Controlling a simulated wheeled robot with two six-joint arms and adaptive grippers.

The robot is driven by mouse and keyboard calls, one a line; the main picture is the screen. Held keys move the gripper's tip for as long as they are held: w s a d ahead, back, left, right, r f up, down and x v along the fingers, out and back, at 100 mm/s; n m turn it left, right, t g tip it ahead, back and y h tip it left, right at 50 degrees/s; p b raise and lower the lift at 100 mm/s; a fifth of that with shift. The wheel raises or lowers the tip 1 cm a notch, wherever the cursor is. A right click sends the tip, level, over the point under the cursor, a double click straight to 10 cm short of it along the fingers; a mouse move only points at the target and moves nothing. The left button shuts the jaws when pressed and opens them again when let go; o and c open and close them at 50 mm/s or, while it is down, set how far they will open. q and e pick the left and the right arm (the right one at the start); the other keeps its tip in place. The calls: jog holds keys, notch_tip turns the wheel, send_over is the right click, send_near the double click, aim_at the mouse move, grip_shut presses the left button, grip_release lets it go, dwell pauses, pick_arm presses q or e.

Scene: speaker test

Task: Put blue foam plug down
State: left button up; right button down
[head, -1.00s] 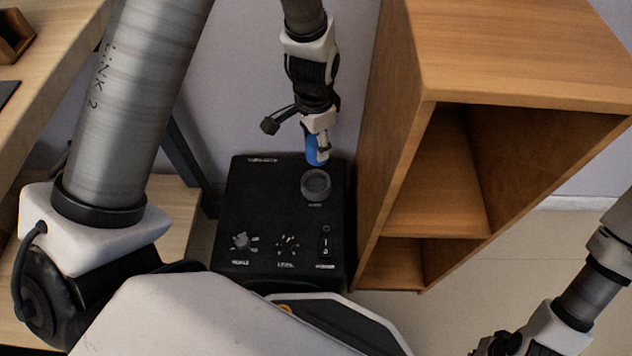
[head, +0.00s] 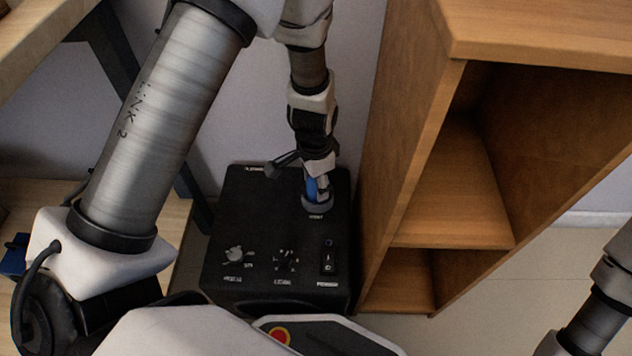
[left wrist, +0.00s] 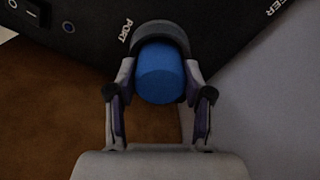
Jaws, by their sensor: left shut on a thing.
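The blue foam plug (head: 311,189) is between the fingers of my left gripper (head: 318,186), which is shut on it. In the head view the plug stands roughly upright at the grey ring of the port (head: 317,206) on top of the black speaker (head: 285,236). In the left wrist view the plug (left wrist: 160,74) is a rounded blue cylinder with the dark port ring (left wrist: 160,27) around its far side. My left gripper's fingers (left wrist: 159,88) flank it. The plug's lower end is hidden, so I cannot tell how deep it sits. My right gripper is out of view.
The speaker's top has a knob (head: 234,254), a dial and a rocker switch (head: 328,262). A wooden shelf unit (head: 402,150) stands close on the right. A wooden surface (head: 160,240) lies left of the speaker, with a wall behind.

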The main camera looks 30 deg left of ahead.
aim_at(315, 182)
pick_arm(q)
jog(key=shift+f, duration=0.35)
jog(key=o, duration=0.8)
jog(key=shift+c, duration=0.2)
notch_tip(315, 182, up, 13)
jog(key=p, duration=0.6)
jog(key=shift+p, duration=0.4)
jog(key=shift+s+f, duration=0.15)
